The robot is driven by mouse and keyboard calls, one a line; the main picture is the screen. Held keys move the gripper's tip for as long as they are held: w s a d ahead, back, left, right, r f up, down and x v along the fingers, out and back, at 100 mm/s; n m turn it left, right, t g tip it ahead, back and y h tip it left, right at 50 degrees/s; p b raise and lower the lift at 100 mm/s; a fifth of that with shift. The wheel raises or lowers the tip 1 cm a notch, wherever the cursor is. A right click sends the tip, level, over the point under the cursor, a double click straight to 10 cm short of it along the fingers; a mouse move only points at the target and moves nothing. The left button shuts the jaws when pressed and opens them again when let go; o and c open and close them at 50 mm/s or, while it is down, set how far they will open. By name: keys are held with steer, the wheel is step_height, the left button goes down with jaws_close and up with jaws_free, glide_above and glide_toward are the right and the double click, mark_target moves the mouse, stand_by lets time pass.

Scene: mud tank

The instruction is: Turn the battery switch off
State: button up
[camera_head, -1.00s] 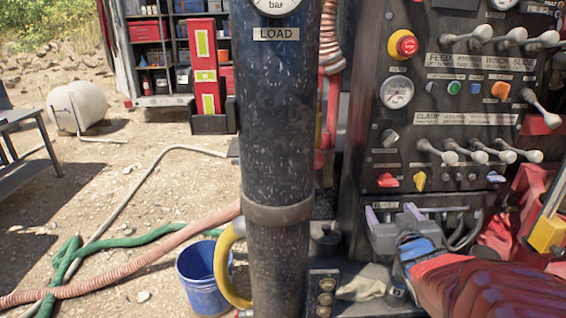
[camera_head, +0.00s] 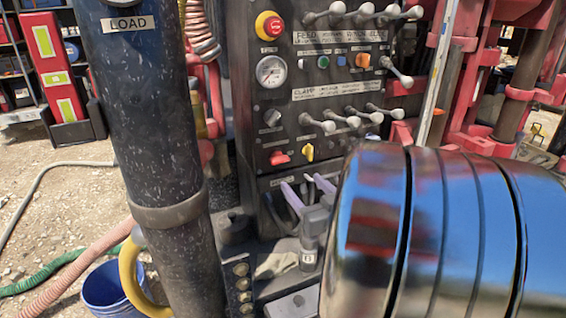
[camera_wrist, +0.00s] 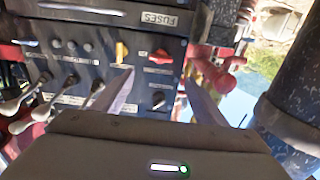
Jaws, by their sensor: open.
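A red switch knob (camera_head: 279,158) sits low on the dark control panel, left of a yellow knob (camera_head: 307,152). It also shows in the wrist view (camera_wrist: 160,57), where the panel appears upside down. The label by it is too small to read in full. My gripper (camera_head: 299,184) is open and empty, its two pale lilac fingers pointing at the panel just below the red knob. In the wrist view my gripper (camera_wrist: 160,72) has a finger on either side of the red knob in the picture. I cannot tell the remaining distance; no contact shows.
A red emergency button (camera_head: 269,25), a pressure gauge (camera_head: 271,71) and several metal levers (camera_head: 352,120) are on the panel. A thick dark column (camera_head: 150,120) stands to its left. A FUSES label (camera_wrist: 160,18) shows in the wrist view. A blue bucket (camera_head: 108,287) stands lower left.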

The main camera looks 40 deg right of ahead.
mark_target(283, 161)
steer(key=x, duration=1.3)
steer(key=shift+w+d+f, duration=0.1)
steer(key=shift+w, duration=0.2)
steer(key=shift+c, duration=0.3)
steer(key=c, duration=0.9)
steer(key=shift+s+d, duration=0.15)
steer(key=shift+d, duration=0.25)
steer(key=shift+c, duration=0.3)
steer(key=shift+a, duration=0.25)
steer(key=shift+c, duration=0.2)
